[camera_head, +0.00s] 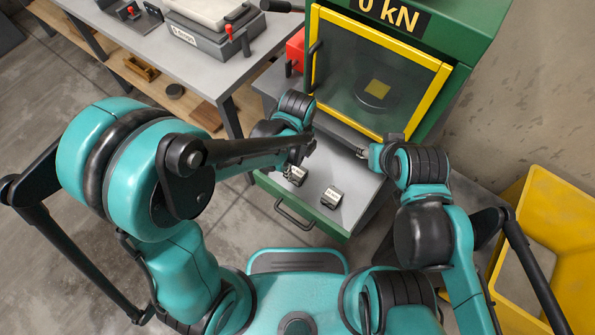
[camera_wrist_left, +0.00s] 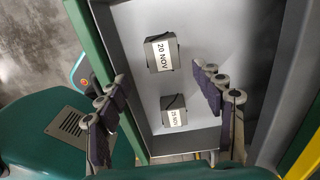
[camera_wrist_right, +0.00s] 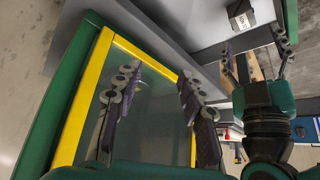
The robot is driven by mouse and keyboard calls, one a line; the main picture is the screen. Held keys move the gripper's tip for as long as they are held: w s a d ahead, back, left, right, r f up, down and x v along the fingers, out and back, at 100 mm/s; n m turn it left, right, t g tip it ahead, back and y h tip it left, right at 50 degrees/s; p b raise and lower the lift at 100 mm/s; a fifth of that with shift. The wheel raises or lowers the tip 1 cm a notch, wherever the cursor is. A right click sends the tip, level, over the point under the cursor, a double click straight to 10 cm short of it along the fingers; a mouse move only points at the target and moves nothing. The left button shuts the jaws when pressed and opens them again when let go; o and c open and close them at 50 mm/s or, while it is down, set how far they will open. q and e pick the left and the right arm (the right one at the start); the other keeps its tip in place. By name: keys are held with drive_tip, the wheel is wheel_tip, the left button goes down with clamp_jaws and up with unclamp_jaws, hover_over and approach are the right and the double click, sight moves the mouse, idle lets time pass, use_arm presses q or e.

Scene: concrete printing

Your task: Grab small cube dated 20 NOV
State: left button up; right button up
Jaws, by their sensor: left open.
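Two small grey cubes with white labels lie apart in the open drawer (camera_head: 318,211). In the left wrist view the upper cube reads 20 NOV (camera_wrist_left: 162,53); the lower cube (camera_wrist_left: 175,111) has a different, less clear date. In the head view the 20 NOV cube appears to be the left one (camera_head: 298,176), beside the other cube (camera_head: 332,197). My left gripper (camera_wrist_left: 162,82) is open and empty above the drawer, its fingers spread wide on either side of the cubes. My right gripper (camera_wrist_right: 157,86) is open and empty in front of the machine door.
The green press (camera_head: 452,55) with a yellow-framed door (camera_head: 380,38) stands behind the drawer. A yellow bin (camera_head: 565,250) stands at the right. The drawer floor around the cubes is clear.

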sight(297, 171)
use_arm(q)
wheel_tip(297, 171, down, 3)
drive_tip(key=shift+w+f+b, duration=0.1)
drive_tip(key=shift+b, duration=0.6)
drive_tip(key=f+b, duration=0.1)
drive_tip(key=f, duration=0.2)
drive_tip(key=f+b, duration=0.1)
drive_tip(key=shift+w+f+b, duration=0.3)
drive_tip(key=shift+f+b, duration=0.05)
drive_tip(key=shift+f, duration=0.05)
drive_tip(key=shift+r, duration=0.1)
drive_tip(key=c, duration=1.5)
drive_tip(key=shift+r, duration=0.1)
